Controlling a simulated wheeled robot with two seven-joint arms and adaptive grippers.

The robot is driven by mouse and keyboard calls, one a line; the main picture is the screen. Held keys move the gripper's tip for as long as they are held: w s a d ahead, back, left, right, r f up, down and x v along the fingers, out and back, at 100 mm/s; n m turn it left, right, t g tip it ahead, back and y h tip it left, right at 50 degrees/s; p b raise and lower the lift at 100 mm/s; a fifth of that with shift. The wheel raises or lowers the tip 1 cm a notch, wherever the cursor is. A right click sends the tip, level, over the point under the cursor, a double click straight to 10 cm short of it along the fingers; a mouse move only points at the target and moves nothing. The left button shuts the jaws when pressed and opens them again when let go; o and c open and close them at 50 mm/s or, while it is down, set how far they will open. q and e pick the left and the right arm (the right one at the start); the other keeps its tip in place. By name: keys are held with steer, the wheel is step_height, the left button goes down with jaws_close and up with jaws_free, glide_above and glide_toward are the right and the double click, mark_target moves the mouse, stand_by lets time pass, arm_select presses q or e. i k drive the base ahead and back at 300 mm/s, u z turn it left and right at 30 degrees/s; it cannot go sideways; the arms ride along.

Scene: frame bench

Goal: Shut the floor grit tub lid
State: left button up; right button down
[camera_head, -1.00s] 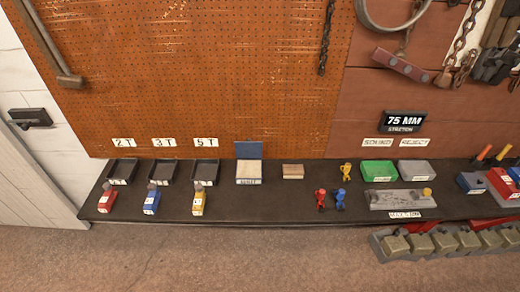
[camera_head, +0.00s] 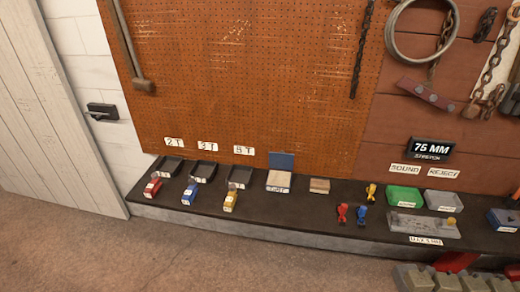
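The visible floor (camera_head: 180,255) in front of the bench is bare brown ground. A small pale box (camera_head: 278,184) with a raised blue panel (camera_head: 282,160) behind it sits on the bench, and its label is too small to read. Neither of my grippers shows.
A green bin (camera_head: 404,196) and grey bin (camera_head: 443,201) stand right. Weights (camera_head: 445,281) sit low right. A white door (camera_head: 45,110) is left.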

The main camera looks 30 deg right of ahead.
mark_target(282, 161)
steer(key=u, duration=0.2)
steer(key=i, duration=0.9)
steer(key=z, duration=0.5)
steer(key=i, duration=0.65)
steer(key=z, duration=0.65)
